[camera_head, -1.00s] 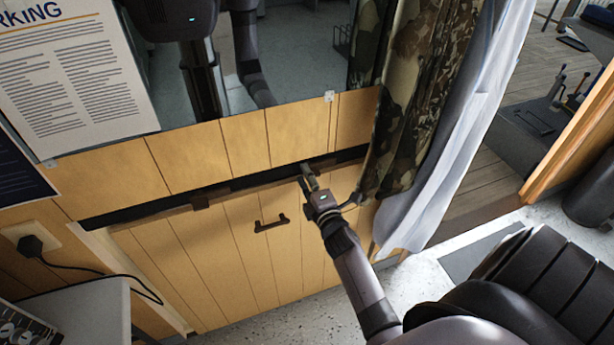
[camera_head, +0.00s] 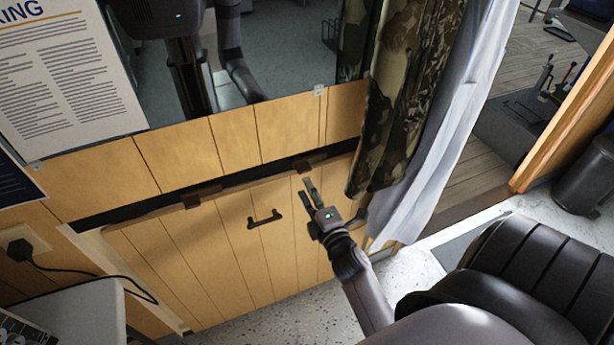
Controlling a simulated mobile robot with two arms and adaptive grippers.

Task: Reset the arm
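My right arm comes in from the lower right. Its gripper (camera_head: 311,190) is in front of the wooden panel, right of the dark handle and below the dark gap. Its two fingers show a narrow space between them, with nothing seen held. The wooden flap panel (camera_head: 215,250) has a dark handle (camera_head: 265,219) and hinge-like brackets along its top edge. My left gripper is not in view.
A mirror (camera_head: 270,60) is above the panel, with camouflage clothing (camera_head: 395,90) and a white cloth (camera_head: 440,140) hanging at its right. A plug (camera_head: 20,250) with a cable and a grey-topped unit (camera_head: 75,312) are at lower left. An open doorway is at right.

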